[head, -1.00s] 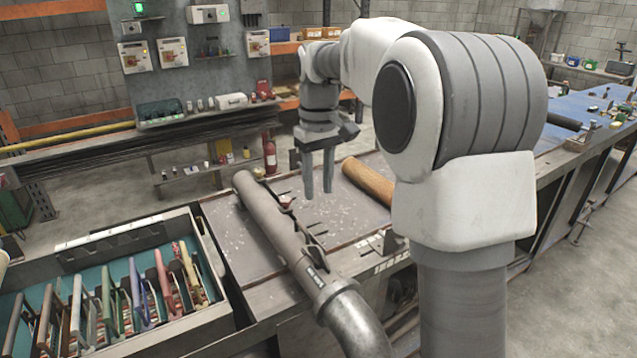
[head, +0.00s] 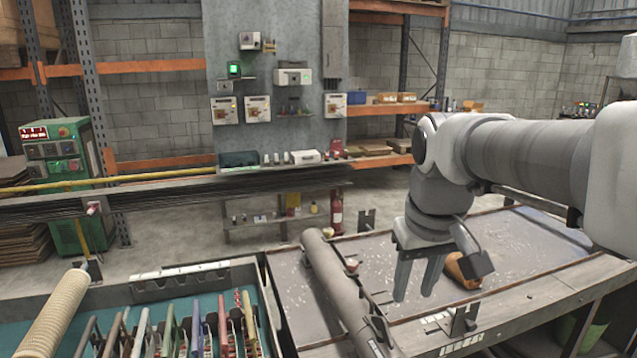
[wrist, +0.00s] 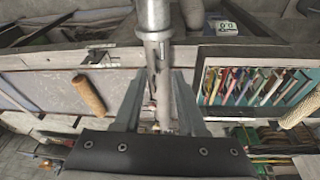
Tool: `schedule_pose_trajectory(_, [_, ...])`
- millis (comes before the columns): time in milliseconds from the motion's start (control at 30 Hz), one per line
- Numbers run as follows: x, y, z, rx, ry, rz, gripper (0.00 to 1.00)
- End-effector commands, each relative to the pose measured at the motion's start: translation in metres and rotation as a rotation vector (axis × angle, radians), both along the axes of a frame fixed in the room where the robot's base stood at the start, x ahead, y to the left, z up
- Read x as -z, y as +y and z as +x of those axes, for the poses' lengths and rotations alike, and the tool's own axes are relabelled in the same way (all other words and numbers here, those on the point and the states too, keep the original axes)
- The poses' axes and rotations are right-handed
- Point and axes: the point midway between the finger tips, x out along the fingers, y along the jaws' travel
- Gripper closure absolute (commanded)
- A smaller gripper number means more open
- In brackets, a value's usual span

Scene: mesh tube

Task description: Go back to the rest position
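My gripper (head: 418,278) points down above the bench, to the right of the grey pipe. Its two fingers are apart, with nothing held between them. In the wrist view the open fingers (wrist: 158,100) frame the pipe, which lies beyond them. An orange-brown mesh tube (head: 456,270) lies on the grey tray surface, partly hidden behind my gripper in the head view. It shows whole in the wrist view (wrist: 90,95), lying to the left of the fingers and apart from them.
The grey pipe (head: 335,280) runs along the bench. A crate (head: 180,278) of coloured tools stands at left, with a pale ribbed tube (head: 58,310) beside it. A wall panel (head: 275,90) with switch boxes and a green machine (head: 70,165) stand behind. Grey floor lies between.

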Motion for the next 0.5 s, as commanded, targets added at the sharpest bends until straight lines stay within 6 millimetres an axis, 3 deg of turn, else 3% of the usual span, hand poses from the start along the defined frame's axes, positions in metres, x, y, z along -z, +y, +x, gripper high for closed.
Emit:
schedule_pose_trajectory(300, [0.018,-0.001,-0.077,0.083,-0.137,0.036,0.6])
schedule_pose_trajectory(500, [0.038,-0.002,-0.11,0.126,-0.205,0.063,0.6])
